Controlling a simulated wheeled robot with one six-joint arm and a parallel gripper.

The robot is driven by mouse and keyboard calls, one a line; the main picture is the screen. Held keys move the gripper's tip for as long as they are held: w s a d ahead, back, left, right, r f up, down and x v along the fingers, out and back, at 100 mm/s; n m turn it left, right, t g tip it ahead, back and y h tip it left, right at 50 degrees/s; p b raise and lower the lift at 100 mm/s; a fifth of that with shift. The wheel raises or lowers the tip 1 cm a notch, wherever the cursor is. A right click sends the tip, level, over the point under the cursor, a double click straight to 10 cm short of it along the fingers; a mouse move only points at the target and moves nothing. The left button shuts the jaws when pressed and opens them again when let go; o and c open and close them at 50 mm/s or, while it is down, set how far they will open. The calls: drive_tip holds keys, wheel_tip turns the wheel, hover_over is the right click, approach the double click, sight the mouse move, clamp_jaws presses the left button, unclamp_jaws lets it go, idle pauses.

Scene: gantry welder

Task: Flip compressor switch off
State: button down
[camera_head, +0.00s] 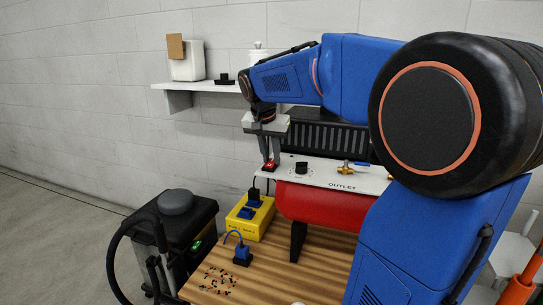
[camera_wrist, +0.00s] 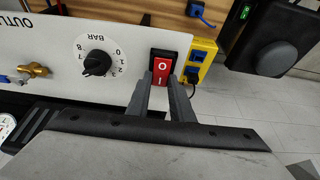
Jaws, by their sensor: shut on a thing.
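The compressor has a white top panel labelled OUTLET (camera_head: 330,176) over a red tank (camera_head: 308,203). Its switch is a red rocker in a black frame at the panel's left end in the head view (camera_head: 269,166). In the wrist view the switch (camera_wrist: 162,66) shows white O and I marks, the O farther from my gripper. My gripper (camera_wrist: 163,82) points at the switch, with one grey finger on each side of its near part, shut on it. In the head view my gripper (camera_head: 270,160) reaches down to the switch from above. Which side is pressed in is unclear.
A BAR dial (camera_wrist: 97,62) and a brass valve (camera_wrist: 33,70) sit on the same panel. A yellow power box (camera_head: 262,222) stands beside the compressor on the wooden bench (camera_head: 290,272). A black vacuum-like bin (camera_head: 180,230) stands at left. A wall shelf (camera_head: 185,87) is behind.

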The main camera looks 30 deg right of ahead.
drive_tip(key=c, duration=1.6)
unclamp_jaws()
drive_tip(key=shift+o, duration=0.2)
drive_tip(key=v, duration=1.7)
drive_tip(key=shift+r, duration=0.25)
drive_tip(key=shift+f, duration=0.1)
drive_tip(key=s+a+f+n+y, duration=0.1)
drive_tip(key=s+a+f+n, duration=0.2)
drive_tip(key=s+f, duration=0.5)
drive_tip(key=s+a+f+n+t+y, duration=0.1)
drive_tip(key=s+a+f+n, duration=0.2)
drive_tip(key=s+f, duration=0.5)
drive_tip(key=s+a+f+n+t+y, duration=0.1)
drive_tip(key=s+a+f+n, duration=0.2)
drive_tip(key=s+f, duration=0.5)
wheel_tip(320, 180, down, 6)
drive_tip(key=shift+a+f+n, duration=0.2)
drive_tip(key=shift+a+n, duration=0.1)
drive_tip(key=shift+n, duration=0.4)
